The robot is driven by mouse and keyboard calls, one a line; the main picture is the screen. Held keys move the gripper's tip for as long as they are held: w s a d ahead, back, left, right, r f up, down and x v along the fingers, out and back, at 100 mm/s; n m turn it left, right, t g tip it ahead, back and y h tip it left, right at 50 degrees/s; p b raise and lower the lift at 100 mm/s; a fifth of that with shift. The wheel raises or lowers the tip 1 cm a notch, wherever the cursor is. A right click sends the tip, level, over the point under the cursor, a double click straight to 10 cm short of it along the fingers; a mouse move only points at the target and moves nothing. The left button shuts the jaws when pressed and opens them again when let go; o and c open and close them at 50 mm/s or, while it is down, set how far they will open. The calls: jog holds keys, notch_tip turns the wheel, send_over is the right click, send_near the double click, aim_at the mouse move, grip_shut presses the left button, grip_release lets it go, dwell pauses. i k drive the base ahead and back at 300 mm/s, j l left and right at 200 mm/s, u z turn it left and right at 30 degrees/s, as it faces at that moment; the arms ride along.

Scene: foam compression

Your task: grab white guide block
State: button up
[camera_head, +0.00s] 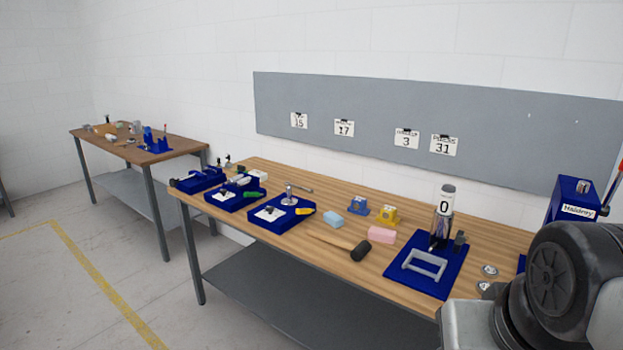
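I cannot tell for sure which thing is the white guide block. Small white pieces lie on the blue fixture at the left (234,203) and on the blue fixture beside it (280,218). A pale grey-white frame (424,262) sits on a blue base plate (405,277) toward the right. Behind it stands a clear cylinder with a white top marked 0 (446,199). My gripper is not in view; only part of my arm shows at the lower right.
The wooden workbench (335,274) also holds a blue sponge (333,220), a pink sponge (382,235), a mallet (359,250), a blue block (358,206), a yellow block (387,215) and a blue Haldrey device (573,202). A second bench (175,151) stands at the far left.

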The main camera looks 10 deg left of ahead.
aim_at(263, 177)
jog(key=u, duration=0.8)
jog(key=i+j+u, duration=0.1)
jog(key=i+u, duration=0.35)
jog(key=i, duration=0.3)
jog(key=i+l+u, duration=0.15)
jog(key=i+u, duration=0.3)
jog(key=i, duration=0.25)
jog(key=i+j, duration=0.15)
jog(key=i, duration=0.6)
jog(key=i+j+u, duration=0.1)
jog(key=i, duration=0.65)
jog(key=i+z, duration=0.25)
jog(key=z, duration=0.2)
jog(key=i+j+z, duration=0.2)
jog(key=z, duration=0.25)
jog(key=i+j+z, duration=0.25)
jog(key=z, duration=0.2)
jog(key=i+j+z, duration=0.15)
jog(key=z, duration=0.25)
jog(key=i+j+z, duration=0.25)
jog(key=z, duration=0.2)
jog(key=i+j+z, duration=0.15)
jog(key=j+z, duration=0.25)
jog(key=i+j+z, duration=0.1)
jog(key=j+z, duration=0.15)
jog(key=i+j+z, duration=0.1)
jog(key=j+z, duration=0.15)
